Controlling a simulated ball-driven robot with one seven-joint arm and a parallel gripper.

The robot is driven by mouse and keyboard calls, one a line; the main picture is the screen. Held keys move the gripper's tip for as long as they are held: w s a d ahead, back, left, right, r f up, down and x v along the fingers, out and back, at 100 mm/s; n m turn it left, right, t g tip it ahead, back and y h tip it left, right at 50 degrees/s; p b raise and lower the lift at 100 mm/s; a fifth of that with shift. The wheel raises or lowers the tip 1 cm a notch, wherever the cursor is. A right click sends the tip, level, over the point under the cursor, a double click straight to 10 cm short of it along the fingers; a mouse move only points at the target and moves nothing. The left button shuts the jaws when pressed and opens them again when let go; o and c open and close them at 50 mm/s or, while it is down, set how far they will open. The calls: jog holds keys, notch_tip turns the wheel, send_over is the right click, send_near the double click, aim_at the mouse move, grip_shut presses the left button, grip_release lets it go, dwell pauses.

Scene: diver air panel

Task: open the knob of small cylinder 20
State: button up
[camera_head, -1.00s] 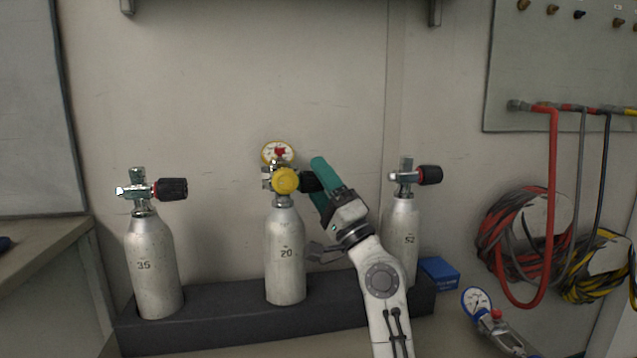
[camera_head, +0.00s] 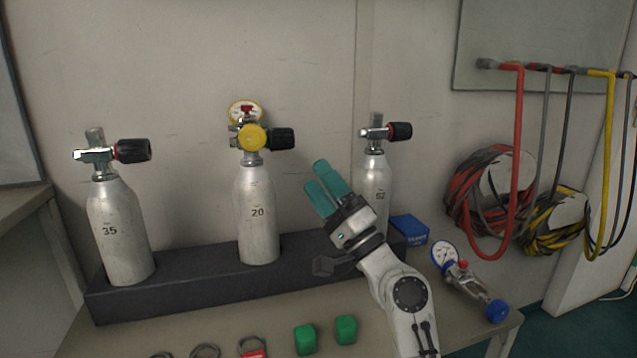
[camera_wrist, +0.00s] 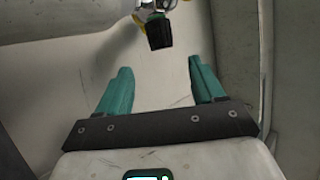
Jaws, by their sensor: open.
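Small cylinder 20 (camera_head: 257,210) stands upright in the middle of the dark rack. A yellow-capped regulator (camera_head: 252,137) with a gauge (camera_head: 245,110) is fitted on its valve. Its black knob (camera_head: 281,139) points right and is uncovered; in the wrist view the black knob (camera_wrist: 159,33) shows at the top, beyond the fingertips. My gripper (camera_head: 316,177) has green fingers, apart and empty, right of cylinder 20 and below its knob, touching nothing that I can see. In the wrist view the gripper (camera_wrist: 163,75) shows a clear gap between its fingers.
Cylinder 35 (camera_head: 121,235) stands at the left of the rack (camera_head: 190,270); cylinder 52 (camera_head: 376,185) stands behind my gripper, partly hidden. A blue box (camera_head: 408,230) and a loose gauge regulator (camera_head: 460,275) lie at right. Green blocks (camera_head: 305,340) and rings lie in front.

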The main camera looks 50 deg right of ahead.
aim_at(291, 143)
notch_tip(291, 143, up, 6)
jog(key=s+a+m+g+h+p, duration=0.2)
jog(key=m+g+p, duration=0.35)
jog(key=p, duration=3.05)
jog(key=shift+n+g, duration=0.75)
jog(key=shift+g, duration=0.1)
jog(key=p+x, duration=0.1)
jog(key=x, duration=1)
jog(key=shift+a, duration=0.15)
jog(key=c, duration=1)
jog(key=shift+o, duration=0.2)
